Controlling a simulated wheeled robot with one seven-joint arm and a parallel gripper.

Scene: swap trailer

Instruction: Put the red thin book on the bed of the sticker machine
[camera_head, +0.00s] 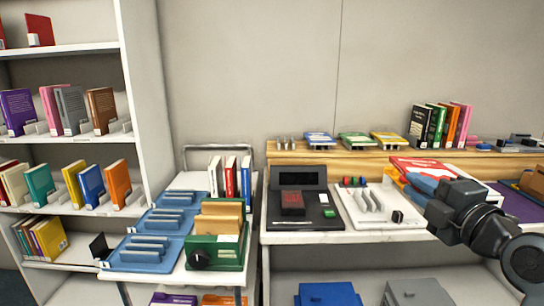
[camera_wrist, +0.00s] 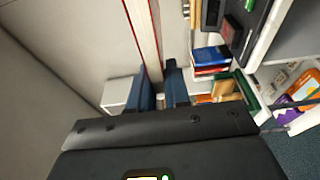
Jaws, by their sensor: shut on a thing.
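My gripper (camera_head: 421,184) is at the right of the head view, above the table. Its blue fingers also show in the wrist view (camera_wrist: 161,88), shut on a thin red book (camera_wrist: 156,30) with white page edges. In the head view the red book (camera_head: 428,165) is held clear of the table, its lower part hidden by the fingers. A black machine (camera_head: 284,212) with an upright screen and a flat bed with a dark red block stands on the table, left of my gripper. No label shows it to be the sticker machine.
A white board (camera_head: 352,213) with slots lies between the black machine and my gripper. A wooden shelf (camera_head: 350,157) with upright books runs behind. A cart at left holds blue trays (camera_head: 148,259) and a green box (camera_head: 232,254) with a black knob. A bookcase stands far left.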

